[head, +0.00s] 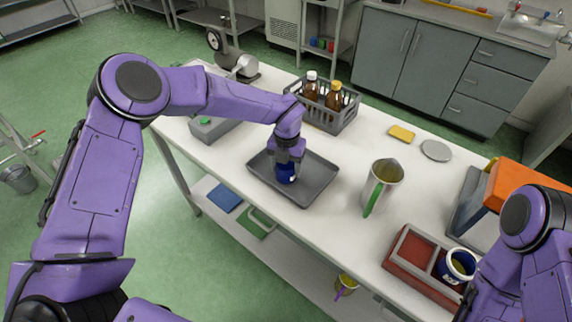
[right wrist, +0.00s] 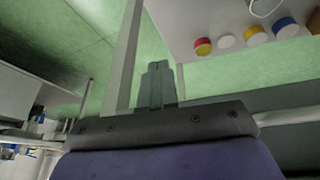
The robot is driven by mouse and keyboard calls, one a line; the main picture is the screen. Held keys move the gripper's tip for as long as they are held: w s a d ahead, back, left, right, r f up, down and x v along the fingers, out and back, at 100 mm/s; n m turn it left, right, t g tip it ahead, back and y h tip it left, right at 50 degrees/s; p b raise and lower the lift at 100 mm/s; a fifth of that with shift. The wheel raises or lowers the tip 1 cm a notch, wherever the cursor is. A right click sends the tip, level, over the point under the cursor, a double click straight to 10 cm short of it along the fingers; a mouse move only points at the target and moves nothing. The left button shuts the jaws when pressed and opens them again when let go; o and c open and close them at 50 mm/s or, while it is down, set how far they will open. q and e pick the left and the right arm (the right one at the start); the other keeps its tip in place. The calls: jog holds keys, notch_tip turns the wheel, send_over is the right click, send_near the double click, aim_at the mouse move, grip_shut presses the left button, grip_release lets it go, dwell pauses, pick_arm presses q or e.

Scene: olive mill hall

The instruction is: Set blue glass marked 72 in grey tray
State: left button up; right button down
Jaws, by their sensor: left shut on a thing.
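A grey tray (head: 318,178) lies on the white table near its middle. A small dark blue glass (head: 286,173) is upright inside the tray, towards its left part. My left gripper (head: 288,158) points down from above and is shut on the blue glass, hiding its upper part. No mark can be read on it. Whether its base touches the tray floor I cannot tell. My right gripper (right wrist: 158,85) shows in the right wrist view, away from the tray, with nothing visible in it; its jaw gap cannot be made out.
A grey crate with bottles (head: 325,105) stands behind the tray. A metal jug with a green handle (head: 382,182) stands to its right. A red-lined divided box (head: 412,255) holds a white-and-blue cup (head: 458,266). A yellow sponge (head: 401,133) and grey disc (head: 436,150) lie behind.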

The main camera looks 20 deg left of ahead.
pick_arm(q)
jog(key=o, duration=1.1)
jog(key=shift+f, duration=0.1)
jog(key=shift+r, duration=0.55)
notch_tip(320, 180, up, 11)
jog(key=shift+r+b, duration=0.2)
jog(key=shift+b, duration=0.85)
